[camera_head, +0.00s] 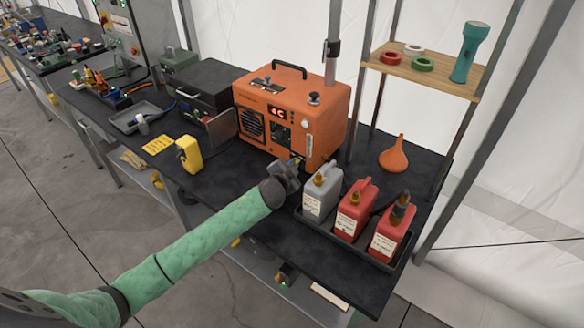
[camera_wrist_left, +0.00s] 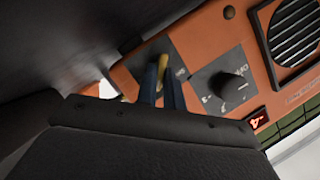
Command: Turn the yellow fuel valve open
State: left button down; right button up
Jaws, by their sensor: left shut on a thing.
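The orange heater unit (camera_head: 325,103) stands on the black bench; its orange front panel (camera_wrist_left: 208,40) fills much of the left wrist view. The yellow fuel valve (camera_wrist_left: 131,88) is on a dark plate of that panel, and part of it shows between and beside my fingers. In the head view, a small yellow bit (camera_head: 297,159) shows at the gripper's tip, low on the heater's front. My left gripper (camera_head: 292,168) is at this spot, and its two blue-grey fingers (camera_wrist_left: 160,86) are shut on the valve. The fingers hide part of the handle. My right gripper is not in view.
A black tray (camera_head: 345,243) with one grey and two red canisters stands right of my gripper. An orange funnel (camera_head: 394,156) and a shelf (camera_head: 430,72) are behind. A yellow device (camera_head: 189,154) stands left. A black knob (camera_wrist_left: 229,86) is near the valve.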

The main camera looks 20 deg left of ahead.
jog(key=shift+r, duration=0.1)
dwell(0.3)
pick_arm(q)
jog(key=c, duration=1.5)
grip_release()
